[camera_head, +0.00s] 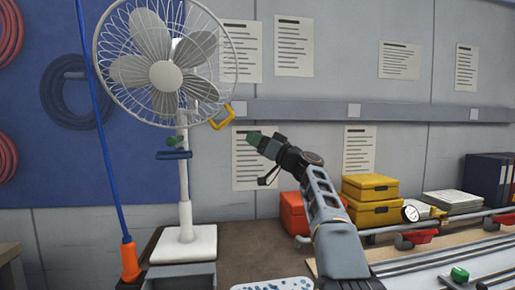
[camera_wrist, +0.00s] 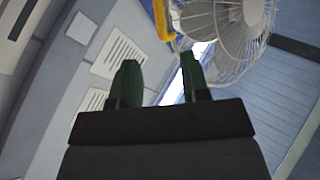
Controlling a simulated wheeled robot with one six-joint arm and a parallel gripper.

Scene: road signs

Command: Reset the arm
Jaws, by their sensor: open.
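My gripper (camera_head: 254,138) is at the end of my raised grey arm, in the middle of the head view. In the wrist view my gripper (camera_wrist: 157,80) shows two dark green fingers standing apart, with nothing between them. A white standing fan (camera_head: 166,75) is to the left of it in the head view, apart from the fingers. The fan also shows in the wrist view (camera_wrist: 228,30), tilted, at the top right. A yellow handle-like loop (camera_head: 222,116) is by the fan's right edge, close to my gripper. A yellow piece also shows in the wrist view (camera_wrist: 163,20).
Yellow boxes (camera_head: 371,201) and an orange-red box (camera_head: 294,214) are behind my arm. A gauge (camera_head: 410,213) and papers (camera_head: 453,201) are to the right. The wall holds several paper sheets (camera_head: 294,46).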

